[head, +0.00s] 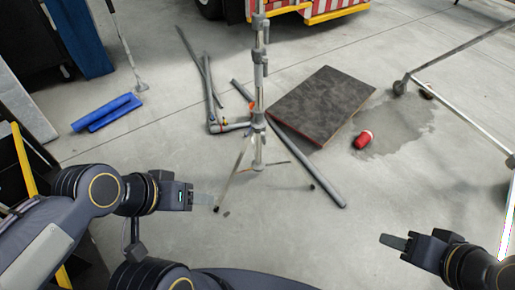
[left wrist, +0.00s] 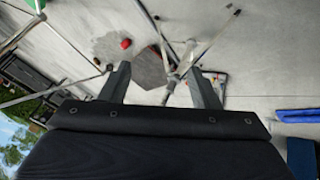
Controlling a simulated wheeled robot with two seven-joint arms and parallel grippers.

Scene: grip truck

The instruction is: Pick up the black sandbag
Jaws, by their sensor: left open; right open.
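I cannot make out a black sandbag in either view. My left gripper (head: 203,199) points right above the bare floor, left of centre in the head view. In the left wrist view its two fingers (left wrist: 162,84) stand apart with nothing between them. My right gripper (head: 392,241) is at the lower right of the head view, pointing left. It is open and I see nothing in it.
A grey stand (head: 258,85) rises in the middle, with grey pipes (head: 208,95) around it. A dark flat panel (head: 322,103) and a red can (head: 363,139) lie right of it. Blue rolls (head: 108,112) lie left. A wheeled metal frame (head: 455,110) stands right.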

